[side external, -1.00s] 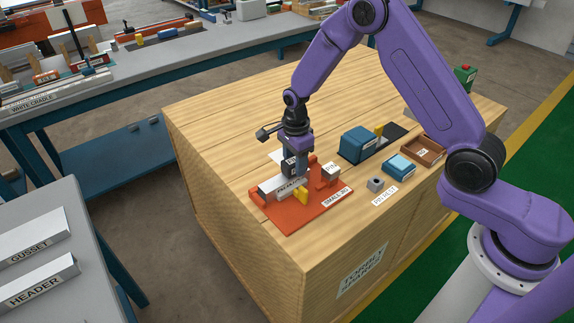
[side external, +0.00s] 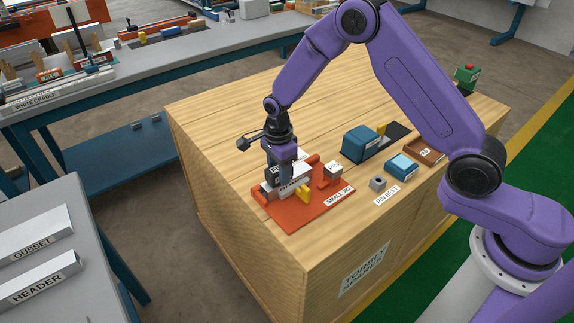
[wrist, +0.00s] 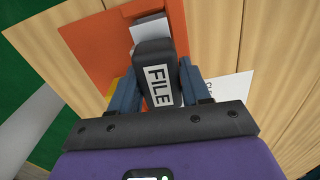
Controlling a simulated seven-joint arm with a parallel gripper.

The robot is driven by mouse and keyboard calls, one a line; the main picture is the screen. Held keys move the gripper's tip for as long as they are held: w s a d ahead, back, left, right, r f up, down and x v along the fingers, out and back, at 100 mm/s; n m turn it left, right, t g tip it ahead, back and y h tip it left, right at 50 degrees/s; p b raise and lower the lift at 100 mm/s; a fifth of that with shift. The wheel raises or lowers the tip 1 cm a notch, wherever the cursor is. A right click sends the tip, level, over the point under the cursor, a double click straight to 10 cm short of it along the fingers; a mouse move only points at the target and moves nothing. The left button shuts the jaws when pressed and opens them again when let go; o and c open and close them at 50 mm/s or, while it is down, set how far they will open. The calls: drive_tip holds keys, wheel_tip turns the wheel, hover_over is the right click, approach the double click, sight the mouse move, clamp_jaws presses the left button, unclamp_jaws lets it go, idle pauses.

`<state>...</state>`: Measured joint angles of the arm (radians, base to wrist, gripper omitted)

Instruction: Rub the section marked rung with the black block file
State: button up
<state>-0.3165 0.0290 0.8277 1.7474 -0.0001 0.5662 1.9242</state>
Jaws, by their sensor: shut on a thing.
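My gripper (side external: 281,184) is shut on the black block file (wrist: 155,72), whose white FILE label faces the wrist camera. The file also shows as a dark block (side external: 270,174) beside the fingers in the side view. A light grey section (side external: 297,187) lies in the orange small jig (side external: 298,214); its lettering is partly hidden and too small to read surely. The file is at the left part of the section, over or on its top; I cannot tell if they touch. In the wrist view the section (wrist: 148,30) shows past the file's far end.
A yellow clamp piece (side external: 304,194) stands at the section's front. A small pale block (side external: 333,169) sits at the jig's right. A blue block (side external: 360,143), light blue box (side external: 400,166), brown tray (side external: 424,152) and grey holed block (side external: 377,183) stand further right.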

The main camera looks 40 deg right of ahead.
drive_tip(key=a, duration=0.2)
drive_tip(key=shift+a, duration=0.3)
drive_tip(key=shift+r, duration=4.15)
